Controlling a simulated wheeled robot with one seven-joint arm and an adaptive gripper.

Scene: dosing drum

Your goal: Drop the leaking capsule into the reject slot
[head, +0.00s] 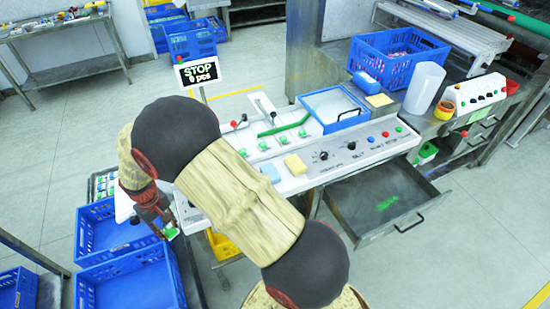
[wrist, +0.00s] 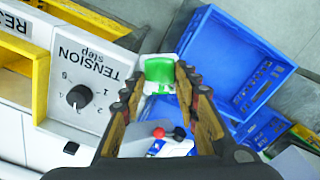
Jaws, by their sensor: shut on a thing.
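My gripper (wrist: 160,108) is shut on a small green and white piece, probably the capsule (wrist: 158,74), which sits between its fingertips. In the head view my gripper (head: 160,219) hangs left of the white control panel, above the blue crates, and the green end of the piece (head: 171,233) shows below it. I cannot make out a leak on it. I cannot tell for sure which opening is the reject slot. A yellow frame (wrist: 40,84) beside the panel is at the left in the wrist view, under a label that is upside down and cut off.
Blue crates (head: 88,250) stand on the floor at left. The TENSION panel (wrist: 95,72) with its black knob is close to the left of my gripper. A yellow bin (head: 222,246) sits under the white panel (head: 290,183). An open drawer (head: 393,228) juts out at right.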

